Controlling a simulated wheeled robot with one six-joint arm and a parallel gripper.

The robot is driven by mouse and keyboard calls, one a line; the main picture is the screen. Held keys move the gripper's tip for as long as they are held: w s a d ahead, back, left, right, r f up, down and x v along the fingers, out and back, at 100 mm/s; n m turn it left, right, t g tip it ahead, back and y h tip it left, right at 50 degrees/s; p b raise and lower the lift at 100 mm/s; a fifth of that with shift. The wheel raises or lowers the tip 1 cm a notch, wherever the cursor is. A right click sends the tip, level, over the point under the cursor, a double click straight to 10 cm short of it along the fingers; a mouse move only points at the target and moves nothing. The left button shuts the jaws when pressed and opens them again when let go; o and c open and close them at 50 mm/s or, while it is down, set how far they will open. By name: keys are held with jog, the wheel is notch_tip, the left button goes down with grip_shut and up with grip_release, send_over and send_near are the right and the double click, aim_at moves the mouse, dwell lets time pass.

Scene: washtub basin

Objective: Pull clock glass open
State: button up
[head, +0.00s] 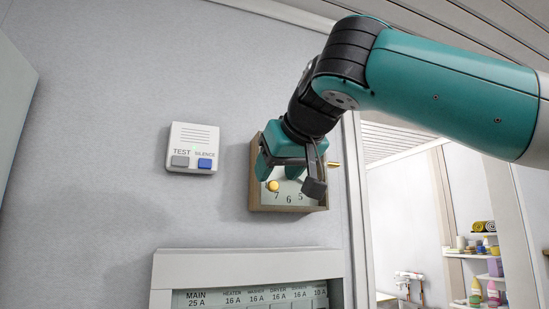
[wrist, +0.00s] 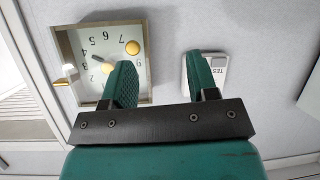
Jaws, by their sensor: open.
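The wall clock (head: 288,209) is a square box with a wooden frame, a pale dial and a glass front that appears shut. My gripper (head: 280,174) is in front of it and hides much of the dial. A round gold knob (head: 273,186) shows near the 7. In the wrist view the clock (wrist: 88,48) is upside down at left, with the gold knob (wrist: 133,47) near its right edge. My gripper (wrist: 159,60) is open and empty; one finger overlaps the dial just below the knob, the other overlaps the test box. Contact cannot be told.
A gold tab (head: 334,164) sticks out beside the clock. A white box with TEST and SILENCE buttons (head: 193,147) is on the wall at left. A breaker panel (head: 250,262) is below. A doorway at right shows shelves (head: 484,255).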

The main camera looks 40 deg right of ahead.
notch_tip(320, 180, up, 6)
jog(key=s+d+m+p, duration=0.1)
jog(key=s+d+m, duration=0.1)
jog(key=s+d, duration=0.1)
jog(key=h+b, duration=0.1)
jog(key=b, duration=0.2)
send_near(274, 183)
jog(key=x, duration=0.9)
jog(key=shift+w+d+f, duration=0.15)
jog(key=shift+w+f, duration=0.05)
jog(key=shift+w, duration=0.15)
grip_shut()
